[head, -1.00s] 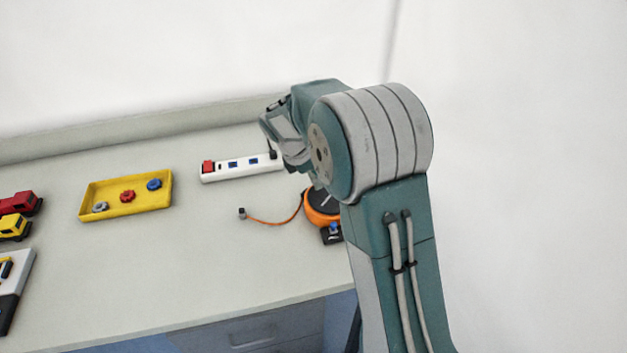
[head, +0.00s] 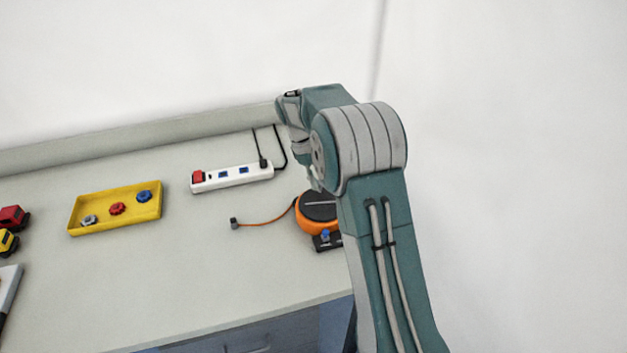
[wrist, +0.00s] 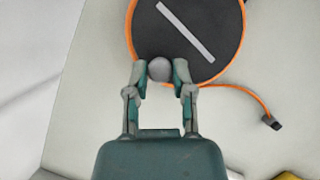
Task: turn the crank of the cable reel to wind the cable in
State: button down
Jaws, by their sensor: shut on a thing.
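The cable reel has an orange rim and a dark round top with a pale stripe; in the head view the reel (head: 305,223) stands right of centre on the bench, partly behind my arm. It fills the top of the wrist view (wrist: 185,35). My gripper (wrist: 160,72) is shut on the grey round crank knob (wrist: 159,69) near the edge of the reel's top. In the head view my arm hides the fingers and knob. The orange cable (head: 265,222) curves left from the reel to a dark plug (head: 234,223), which also shows in the wrist view (wrist: 270,121).
A white power strip (head: 232,176) lies behind the reel, with dark cords. A yellow tray (head: 92,226) holding small knobs is further left. Red and yellow toy trucks (head: 10,218) stand at the left edge. The bench is clear around the cable and plug.

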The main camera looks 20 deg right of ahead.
jog(key=m, duration=0.1)
jog(key=d+m+y, duration=0.1)
jog(key=m, duration=0.2)
jog(key=shift+s+d+f+m+g+y, duration=0.15)
jog(key=shift+s+d+m+g+y, duration=0.15)
jog(key=shift+s+d+m+y, duration=0.25)
jog(key=shift+m+y, duration=0.1)
jog(key=shift+m, duration=0.45)
jog(key=shift+s+d+m+y, duration=0.1)
jog(key=shift+d+m+y, duration=0.2)
jog(key=shift+m, duration=0.5)
jog(key=c, duration=0.5)
grip_release()
jog(key=shift+a, duration=0.1)
jog(key=v, duration=1.2)
jog(key=shift+w, duration=0.1)
